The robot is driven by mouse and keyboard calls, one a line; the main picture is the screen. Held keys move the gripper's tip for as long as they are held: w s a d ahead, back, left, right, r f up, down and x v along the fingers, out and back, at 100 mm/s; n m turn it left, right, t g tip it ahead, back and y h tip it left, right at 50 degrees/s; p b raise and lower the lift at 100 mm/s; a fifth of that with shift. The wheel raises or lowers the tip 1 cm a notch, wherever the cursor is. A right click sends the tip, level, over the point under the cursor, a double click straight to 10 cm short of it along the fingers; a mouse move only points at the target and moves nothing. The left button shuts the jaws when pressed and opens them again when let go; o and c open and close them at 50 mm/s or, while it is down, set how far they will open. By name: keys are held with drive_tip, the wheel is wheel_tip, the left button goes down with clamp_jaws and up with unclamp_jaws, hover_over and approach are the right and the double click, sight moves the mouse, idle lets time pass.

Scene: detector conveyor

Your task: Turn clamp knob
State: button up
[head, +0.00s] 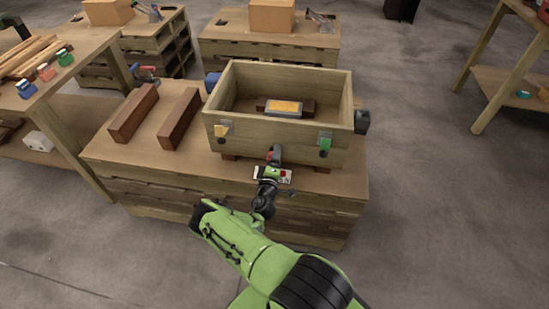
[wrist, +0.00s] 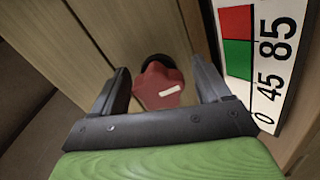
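The red clamp knob (head: 276,153) sits at the lower front of the wooden box (head: 262,147). In the wrist view the knob (wrist: 158,88) is red with a white mark and a black round part behind it. My gripper (head: 270,170) is at the knob. In the wrist view my gripper (wrist: 162,72) is open, with one dark finger on each side of the knob. A gap shows on the right; on the left I cannot tell whether the finger touches. A white scale plate (wrist: 258,65) with red and green patches and the numbers 0, 45 and 85 is right of the fingers.
A yellow-topped part (head: 284,108) lies inside the box. A yellow fitting (head: 221,130) and a green fitting (head: 325,144) are on the box front. Two dark red wooden bars (head: 134,114) lie left of the box on the workbench (head: 110,160). Open floor is at the right.

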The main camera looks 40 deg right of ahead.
drive_tip(key=p+v, duration=0.4)
drive_tip(key=v, duration=1.1)
drive_tip(key=shift+s+a, duration=0.2)
drive_tip(key=shift+a, duration=0.1)
